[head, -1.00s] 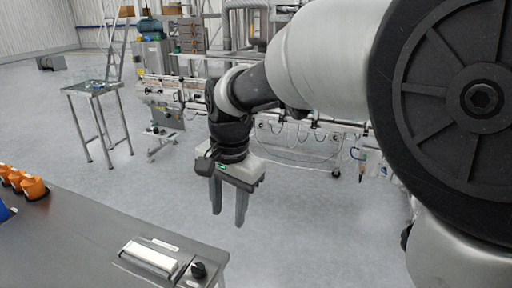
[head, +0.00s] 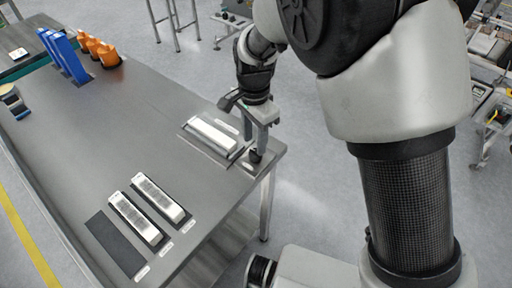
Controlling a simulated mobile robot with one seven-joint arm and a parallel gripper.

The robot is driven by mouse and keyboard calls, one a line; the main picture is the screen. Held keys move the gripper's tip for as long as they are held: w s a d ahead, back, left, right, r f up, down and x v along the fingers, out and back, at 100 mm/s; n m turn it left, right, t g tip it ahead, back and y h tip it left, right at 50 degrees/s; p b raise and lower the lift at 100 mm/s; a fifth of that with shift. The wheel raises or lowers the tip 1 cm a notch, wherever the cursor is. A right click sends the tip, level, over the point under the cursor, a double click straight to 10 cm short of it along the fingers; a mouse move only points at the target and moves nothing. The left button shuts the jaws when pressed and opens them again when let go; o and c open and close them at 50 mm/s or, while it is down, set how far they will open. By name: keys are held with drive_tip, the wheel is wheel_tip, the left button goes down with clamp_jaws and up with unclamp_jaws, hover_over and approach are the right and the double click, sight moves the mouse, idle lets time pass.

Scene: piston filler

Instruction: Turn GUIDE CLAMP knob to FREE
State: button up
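The small black knob (head: 255,156) stands at the right end of the steel table, beside a pale label plate whose lettering is too small to read. My gripper (head: 256,144) points down right at the knob. Its two grey fingers are apart, with the tips close above or around the top of the knob; I cannot tell whether they touch it. The knob's pointer direction cannot be made out, and the fingers partly cover it.
A white block (head: 213,134) lies in a holder just left of the knob. Two ribbed pale bars (head: 135,218) and a dark empty pad (head: 115,243) are nearer. Blue uprights (head: 66,56) and orange bottles (head: 99,48) stand at the far left. The table's middle is clear.

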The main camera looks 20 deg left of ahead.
sight(254, 153)
wheel_tip(254, 153, down, 5)
drive_tip(key=shift+r, duration=0.1)
idle(0.3)
drive_tip(key=c, duration=0.8)
